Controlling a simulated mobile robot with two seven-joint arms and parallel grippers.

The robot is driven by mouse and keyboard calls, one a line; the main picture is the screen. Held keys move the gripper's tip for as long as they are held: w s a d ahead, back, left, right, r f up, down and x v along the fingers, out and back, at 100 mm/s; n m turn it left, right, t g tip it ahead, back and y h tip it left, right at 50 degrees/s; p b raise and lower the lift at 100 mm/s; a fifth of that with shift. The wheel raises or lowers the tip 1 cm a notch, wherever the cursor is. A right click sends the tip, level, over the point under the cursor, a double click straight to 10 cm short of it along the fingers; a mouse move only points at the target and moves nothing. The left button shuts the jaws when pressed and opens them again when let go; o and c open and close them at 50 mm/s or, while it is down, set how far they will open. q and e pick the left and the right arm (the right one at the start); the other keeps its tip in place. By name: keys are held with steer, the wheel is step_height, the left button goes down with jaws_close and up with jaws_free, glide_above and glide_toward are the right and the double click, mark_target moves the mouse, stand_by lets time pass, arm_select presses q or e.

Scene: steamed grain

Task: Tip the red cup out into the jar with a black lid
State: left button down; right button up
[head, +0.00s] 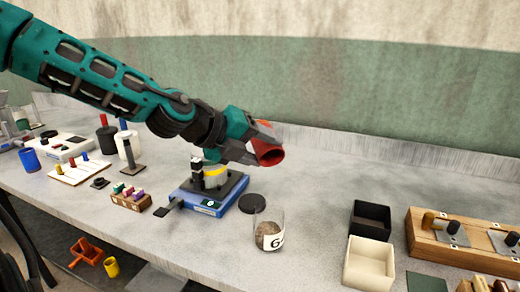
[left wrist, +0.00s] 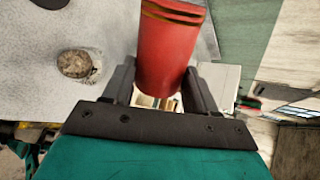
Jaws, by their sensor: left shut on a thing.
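The red cup (head: 268,153) is held in my left gripper (head: 262,142), above the bench. The cup is tilted over, its open mouth facing the lower right in the head view. In the left wrist view the red cup (left wrist: 168,50) sits between both fingers (left wrist: 160,88). The clear glass jar (head: 269,234), with a "G" on its label and brown grain inside, stands open on the bench, below the cup and apart from it. It also shows in the left wrist view (left wrist: 76,65). A black lid (head: 252,203) lies beside the jar. I cannot see the cup's contents.
A blue scale-like device (head: 208,196) stands left of the jar. A black box (head: 370,218) and a cream box (head: 369,264) are to the right, with a wooden rack (head: 470,245) beyond.

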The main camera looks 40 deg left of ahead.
arm_select(q)
steer(key=shift+a+r+n+g+h+p, duration=0.1)
steer(key=shift+r+n+g+h+p, duration=0.45)
steer(key=shift+n+p, duration=0.45)
steer(key=shift+f+g+h, duration=0.25)
steer(key=shift+g+h, duration=0.1)
steer(key=shift+h, duration=0.1)
steer(key=shift+n+h, duration=0.3)
steer(key=shift+n, duration=0.1)
steer(key=shift+r+n+g+h, duration=0.15)
steer(key=shift+n+g+h, duration=0.75)
steer(key=shift+n+h, duration=0.2)
steer(key=shift+n+g+h+b, duration=0.3)
steer(key=shift+n+h+b, duration=0.2)
steer(key=shift+n+h, duration=0.35)
steer(key=shift+r+n+h+b, duration=0.15)
steer(key=shift+n+h+b, duration=0.2)
steer(key=shift+h, duration=0.1)
steer(key=shift+r+n+g+h, duration=0.25)
steer(key=shift+n+g+h, duration=0.05)
steer(key=shift+n+h, duration=0.1)
steer(key=n+h+b, duration=0.3)
steer(key=n+b, duration=0.1)
steer(key=shift+r+h, duration=0.1)
steer(key=shift+h, duration=0.2)
steer(key=shift+r+n+h+b, duration=0.3)
steer(key=shift+r+n+h, duration=0.15)
steer(key=shift+n, duration=0.15)
steer(key=shift+r, duration=0.1)
